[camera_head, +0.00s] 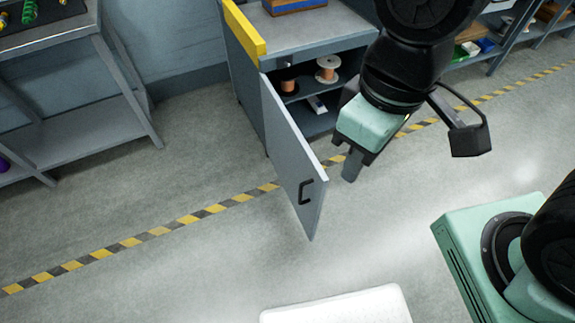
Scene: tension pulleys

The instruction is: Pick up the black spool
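The black spool (287,87), with copper-coloured winding, stands on the upper shelf inside the open grey cabinet, just behind the hinged edge of the door. Its upper part is in shadow. A white spool (328,69) with similar copper winding stands to its right on the same shelf. My gripper (351,170) hangs in front of the cabinet, to the right of the open door and apart from both spools.
The cabinet door (296,165) is swung open towards me. A blue-and-white item (318,104) lies on the lower shelf. A yellow bar (245,32) edges the cabinet top. A grey rack (85,100) stands at left. The floor between is clear, with a striped line (160,231).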

